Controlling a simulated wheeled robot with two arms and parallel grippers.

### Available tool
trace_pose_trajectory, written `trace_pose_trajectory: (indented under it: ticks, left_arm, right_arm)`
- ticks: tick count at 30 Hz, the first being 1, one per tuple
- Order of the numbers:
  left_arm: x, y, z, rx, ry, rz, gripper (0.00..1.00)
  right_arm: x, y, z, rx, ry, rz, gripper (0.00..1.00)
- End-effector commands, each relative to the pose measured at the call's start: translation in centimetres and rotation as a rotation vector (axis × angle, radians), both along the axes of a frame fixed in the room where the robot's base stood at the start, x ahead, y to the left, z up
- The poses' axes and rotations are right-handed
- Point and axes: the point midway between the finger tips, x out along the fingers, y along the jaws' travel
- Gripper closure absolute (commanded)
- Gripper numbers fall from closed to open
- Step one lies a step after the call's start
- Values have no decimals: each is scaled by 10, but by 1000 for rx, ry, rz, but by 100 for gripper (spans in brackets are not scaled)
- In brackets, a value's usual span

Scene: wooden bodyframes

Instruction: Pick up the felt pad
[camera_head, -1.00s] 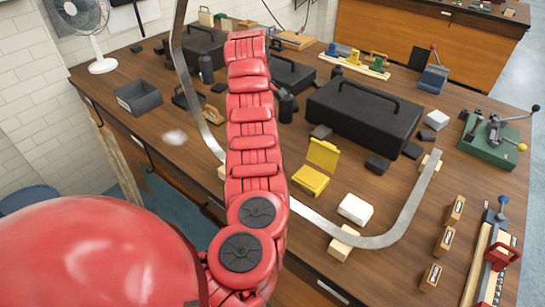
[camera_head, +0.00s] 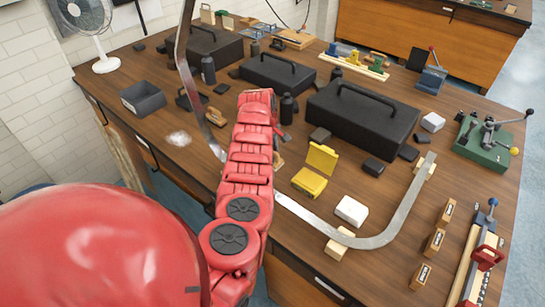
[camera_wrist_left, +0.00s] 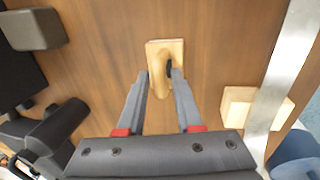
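No thing is clearly recognisable as the felt pad. A fuzzy whitish patch (camera_head: 179,138) lies on the table left of my arm. In the left wrist view, a pale wooden block with a curved wooden handle (camera_wrist_left: 165,48) and a dark part beside it lies on the table. My left gripper (camera_wrist_left: 160,78) is open, its two grey fingers apart on either side of the handle. I cannot tell whether they touch it. In the head view my red left arm hides most of that block and the gripper. My right gripper is in neither view.
A bent metal strip (camera_head: 385,237) on wooden blocks curves around the work area. A yellow open box (camera_head: 309,182), a white block (camera_head: 351,210) and black toolboxes (camera_head: 363,118) stand right of my arm.

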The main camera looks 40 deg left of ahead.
Motion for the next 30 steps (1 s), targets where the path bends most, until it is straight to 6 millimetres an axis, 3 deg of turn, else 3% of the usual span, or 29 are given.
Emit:
trace_pose_trajectory:
  ticks: [11, 15, 17, 30]
  left_arm:
    - [1, -1, -8, 1, 0, -2, 67]
    - [1, -1, -7, 0, 1, -2, 93]
    - [1, -1, -7, 0, 1, -2, 100]
    - [1, -1, -6, 1, 0, -3, 100]
  right_arm:
    - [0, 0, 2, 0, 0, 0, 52]
    - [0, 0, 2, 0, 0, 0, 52]
    - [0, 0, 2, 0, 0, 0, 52]
    - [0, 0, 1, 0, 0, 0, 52]
